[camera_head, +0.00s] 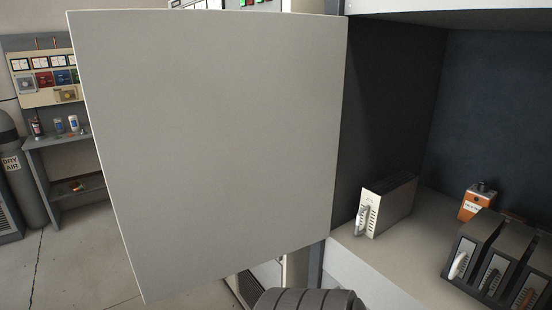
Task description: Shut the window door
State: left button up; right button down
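A large plain light-grey door panel (210,150) fills the left and middle of the view. It stands open, swung out to the left from the cabinet, with its right edge close to the cabinet's front edge. No window pane shows in it. The cabinet (490,105) is open on the right, with dark inner walls and a light shelf floor. Neither gripper is in view, so nothing is seen touching the door.
A white vented module (388,205) stands on the cabinet shelf. An orange unit (477,202) and several dark modules (475,247) with handles stand farther right. Behind the door at left are a grey shelf unit (62,140), a dark cylinder (20,180) and open floor.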

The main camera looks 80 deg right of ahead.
aim_at(216, 132)
jog(key=i+l+z, duration=0.1)
jog(key=i+z, duration=0.15)
jog(key=z, duration=0.2)
jog(key=i+z, duration=0.25)
jog(key=z, duration=0.25)
jog(key=i+z, duration=0.2)
jog(key=z, duration=0.25)
jog(key=i+j+z, duration=0.2)
jog(key=z, duration=0.3)
jog(key=i+j+z, duration=0.2)
jog(key=z, duration=0.25)
jog(key=i+j+z, duration=0.15)
jog(key=j+z, duration=0.3)
jog(key=i+j+z, duration=0.1)
jog(key=j+z, duration=0.15)
jog(key=z, duration=0.25)
jog(key=j+z, duration=0.45)
jog(key=i+j+z, duration=0.15)
jog(key=z, duration=0.25)
jog(key=i+j+z, duration=0.1)
jog(key=z, duration=0.25)
jog(key=j+z, duration=0.25)
jog(key=z, duration=0.15)
jog(key=i, duration=0.05)
